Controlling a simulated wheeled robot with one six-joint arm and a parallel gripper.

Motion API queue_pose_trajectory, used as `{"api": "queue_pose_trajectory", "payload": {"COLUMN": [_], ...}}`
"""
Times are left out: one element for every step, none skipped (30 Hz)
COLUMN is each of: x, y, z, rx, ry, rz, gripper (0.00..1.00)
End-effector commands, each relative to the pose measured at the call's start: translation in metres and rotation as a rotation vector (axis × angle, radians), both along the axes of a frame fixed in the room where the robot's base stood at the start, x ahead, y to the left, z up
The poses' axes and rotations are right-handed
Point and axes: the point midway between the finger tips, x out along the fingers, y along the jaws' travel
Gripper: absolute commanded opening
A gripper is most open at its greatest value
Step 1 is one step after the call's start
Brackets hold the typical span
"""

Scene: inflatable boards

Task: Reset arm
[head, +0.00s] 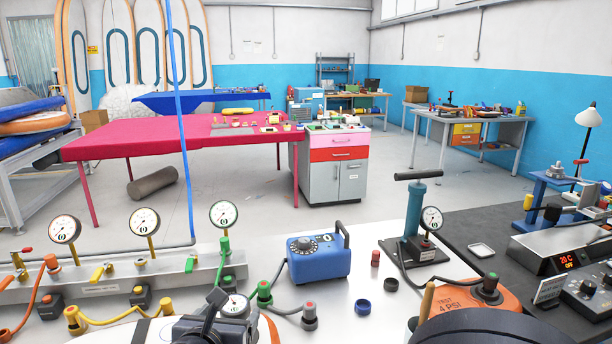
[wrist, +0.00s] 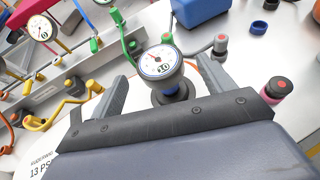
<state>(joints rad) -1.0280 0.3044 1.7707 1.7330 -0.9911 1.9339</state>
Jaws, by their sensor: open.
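In the wrist view my gripper (wrist: 156,74) is open, with one finger on each side of a small round gauge (wrist: 160,62) on a dark stem. The fingers look apart from the gauge, with a gap on both sides. The gauge appears to stand on a white board marked 13 PSI (wrist: 40,160). In the head view my gripper is at the bottom edge, low over the bench, partly cut off, and the same gauge (head: 235,306) shows just beside it. Whether a finger touches the stem is hidden.
A metal manifold (head: 105,285) with gauges and coloured valves lies left. A blue box with a handle (head: 318,257), a hand pump (head: 415,225) and an orange board marked 4 PSI (head: 460,300) stand right. A bare white bench patch (head: 350,290) lies between them.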

Motion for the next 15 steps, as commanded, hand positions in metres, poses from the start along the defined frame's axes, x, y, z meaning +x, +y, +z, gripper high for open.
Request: {"api": "queue_pose_trajectory", "payload": {"x": [0.010, 0.016, 0.023, 0.029, 0.034, 0.042, 0.047, 0.053, 0.060, 0.059, 0.058, 0.057, 0.057, 0.057, 0.057], "y": [-0.002, -0.002, -0.003, -0.003, -0.004, -0.005, -0.005, -0.005, -0.006, -0.005, -0.004, -0.004, -0.004, -0.004, -0.004], "z": [-0.004, -0.006, -0.010, -0.012, -0.014, -0.018, -0.020, -0.022, -0.026, -0.015, -0.010, -0.006, -0.004, -0.001, 0.003], "rx": [-0.003, -0.002, -0.002, -0.002, -0.002, -0.003, -0.002, -0.002, -0.002, 0.001, 0.002, 0.002, 0.002, 0.001, 0.000], "ry": [0.000, 0.001, 0.001, 0.001, 0.001, 0.001, 0.001, 0.001, 0.002, -0.001, -0.001, -0.001, -0.001, 0.000, 0.000], "rz": [-0.004, -0.005, -0.005, -0.005, -0.005, -0.004, -0.003, -0.005, -0.005, 0.001, 0.001, 0.001, 0.001, 0.002, 0.001], "gripper": [0.77, 0.77, 0.77, 0.77, 0.77, 0.77, 0.77, 0.77, 0.77, 0.77, 0.77, 0.77, 0.77, 0.77, 0.77]}}
